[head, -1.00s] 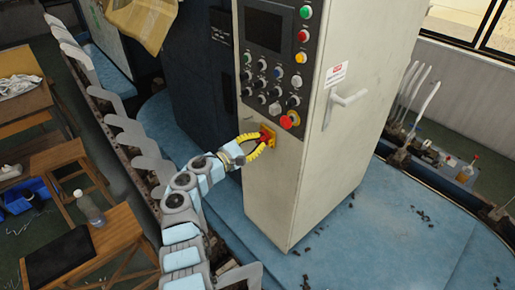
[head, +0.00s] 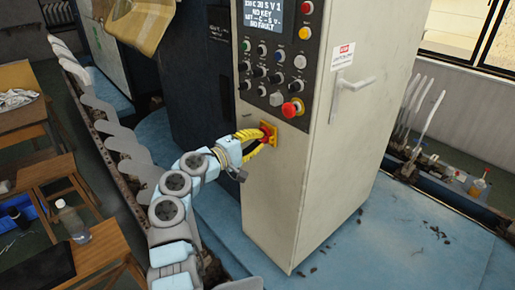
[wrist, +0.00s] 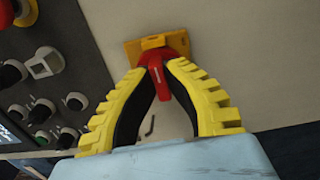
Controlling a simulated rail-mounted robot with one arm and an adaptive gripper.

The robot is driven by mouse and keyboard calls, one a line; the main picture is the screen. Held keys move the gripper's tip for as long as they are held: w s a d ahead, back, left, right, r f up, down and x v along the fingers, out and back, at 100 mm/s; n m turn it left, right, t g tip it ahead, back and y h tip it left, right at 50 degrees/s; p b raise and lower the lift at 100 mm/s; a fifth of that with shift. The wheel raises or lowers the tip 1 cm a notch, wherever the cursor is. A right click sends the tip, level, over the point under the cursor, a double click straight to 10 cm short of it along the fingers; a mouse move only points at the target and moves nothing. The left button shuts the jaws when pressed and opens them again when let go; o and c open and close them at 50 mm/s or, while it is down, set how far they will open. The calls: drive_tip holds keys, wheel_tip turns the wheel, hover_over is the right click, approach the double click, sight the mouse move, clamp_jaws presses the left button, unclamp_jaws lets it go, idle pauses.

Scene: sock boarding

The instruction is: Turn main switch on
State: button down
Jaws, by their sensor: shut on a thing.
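The main switch is a red handle (wrist: 157,72) on a yellow plate (wrist: 128,52), fixed to the front of the pale control cabinet (head: 280,190). In the head view the red handle (head: 266,133) sits below the button panel. My gripper (head: 262,135) has yellow ribbed fingers and is shut on the red handle. In the wrist view its fingertips (wrist: 160,64) touch both sides of the handle. The screen (head: 265,15) on the cabinet is lit and shows text, including "NO KEY" and "NO FAULT".
Several buttons and knobs (head: 270,75) and a red emergency stop (head: 292,109) are above the switch. A door handle (head: 352,92) sticks out on the cabinet's right side. Wooden stools (head: 100,250) and a bottle (head: 70,220) stand at the left.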

drive_tip(key=shift+f+m+b, duration=0.1)
drive_tip(key=shift+m+b, duration=0.25)
drive_tip(key=shift+m, duration=0.05)
drive_tip(key=c, duration=1.1)
unclamp_jaws()
drive_tip(key=shift+d, duration=0.1)
drive_tip(key=v, duration=1.2)
